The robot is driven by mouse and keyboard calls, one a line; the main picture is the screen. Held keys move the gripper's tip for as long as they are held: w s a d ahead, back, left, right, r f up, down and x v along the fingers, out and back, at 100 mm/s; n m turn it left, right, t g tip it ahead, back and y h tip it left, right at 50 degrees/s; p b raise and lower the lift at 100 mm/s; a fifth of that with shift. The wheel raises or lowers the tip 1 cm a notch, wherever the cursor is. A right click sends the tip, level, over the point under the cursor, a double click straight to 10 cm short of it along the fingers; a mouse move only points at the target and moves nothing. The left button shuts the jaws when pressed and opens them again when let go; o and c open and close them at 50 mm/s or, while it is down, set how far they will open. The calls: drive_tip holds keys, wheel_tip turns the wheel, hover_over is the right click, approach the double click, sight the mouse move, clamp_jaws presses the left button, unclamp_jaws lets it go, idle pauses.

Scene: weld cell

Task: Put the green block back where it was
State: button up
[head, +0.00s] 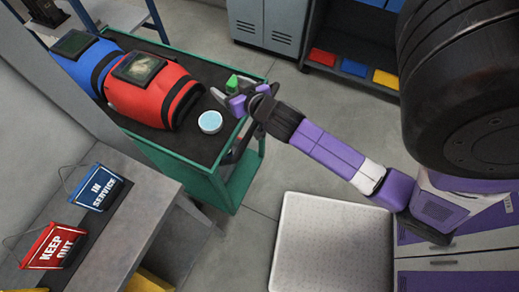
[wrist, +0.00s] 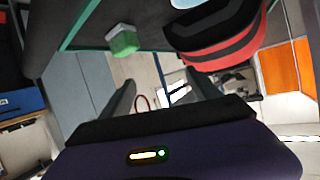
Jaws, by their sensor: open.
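The green block (head: 232,82) is on the dark top of the green cart (head: 207,172), near its right edge, just beyond my gripper (head: 243,99). In the wrist view, which looks upside down, the green block (wrist: 123,41) stands on the dark surface close to the green rim. My gripper also shows there (wrist: 165,84), with its fingers spread and nothing between them. The block is outside the gap between the fingers, apart from them. The head view partly hides the block's lower part behind the gripper.
A bench with "IN SERVICE" (head: 97,187) and "KEEP OUT" (head: 54,246) signs stands at lower left. A shelf with coloured bins (head: 354,67) is behind.

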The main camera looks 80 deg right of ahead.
drive_tip(key=s+a+r+n+t+y, duration=0.1)
drive_tip(key=s+a+r+n+y, duration=0.2)
drive_tip(key=a, duration=0.6)
drive_tip(key=s+a+r+n+t+y, duration=0.2)
drive_tip(key=s+a, duration=0.4)
drive_tip(key=a, duration=0.4)
drive_tip(key=s+a+r+n+t+y, duration=0.1)
drive_tip(key=s+a+r+n+y, duration=0.2)
drive_tip(key=a, duration=0.7)
drive_tip(key=s+n+y, duration=0.1)
drive_tip(key=s, duration=0.1)
drive_tip(key=shift+s+a+r+t, duration=0.2)
drive_tip(key=shift+s+r+t, duration=0.1)
drive_tip(key=shift+r+t, duration=0.1)
